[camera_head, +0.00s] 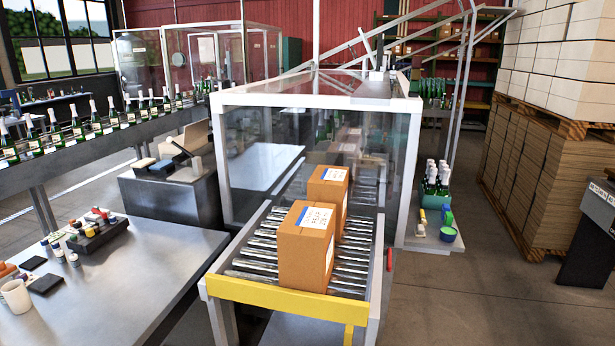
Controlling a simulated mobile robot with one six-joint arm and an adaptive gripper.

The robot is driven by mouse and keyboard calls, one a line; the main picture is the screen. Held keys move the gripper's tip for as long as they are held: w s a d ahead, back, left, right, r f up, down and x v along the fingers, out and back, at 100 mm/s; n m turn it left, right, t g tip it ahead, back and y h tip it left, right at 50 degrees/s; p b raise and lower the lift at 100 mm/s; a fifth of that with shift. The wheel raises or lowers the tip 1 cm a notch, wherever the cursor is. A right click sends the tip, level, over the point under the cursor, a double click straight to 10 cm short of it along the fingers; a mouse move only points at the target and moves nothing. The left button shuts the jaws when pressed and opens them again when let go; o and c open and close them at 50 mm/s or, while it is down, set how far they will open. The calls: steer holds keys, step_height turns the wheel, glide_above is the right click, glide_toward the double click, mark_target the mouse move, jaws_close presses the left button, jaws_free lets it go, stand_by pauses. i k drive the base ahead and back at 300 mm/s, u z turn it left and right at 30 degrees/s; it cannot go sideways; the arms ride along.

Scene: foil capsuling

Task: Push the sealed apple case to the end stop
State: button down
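Two brown cardboard cases with white labels stand on a roller conveyor (256,250). The nearer case (303,262) stands upright close to the conveyor's front end. The other case (327,188) stands just behind it, partly hidden by it. The label print is too small to read, so I cannot tell which one is the apple case. A yellow bar (280,299) crosses the front end of the conveyor and looks like the end stop. The nearer case's lower edge is close to this bar, and I cannot tell whether they touch. My gripper is not in view.
A clear-panelled, white-framed enclosure (311,101) surrounds the conveyor's rear part. A steel table (130,285) with a mug (17,296) and small items is at left. Bottles line a long bench (110,148) behind it. Floor (470,300) is open at front right.

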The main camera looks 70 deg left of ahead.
mark_target(328, 183)
steer(key=k, duration=1.3)
steer(key=u, duration=1.85)
steer(key=i, duration=1)
steer(key=u, duration=0.1)
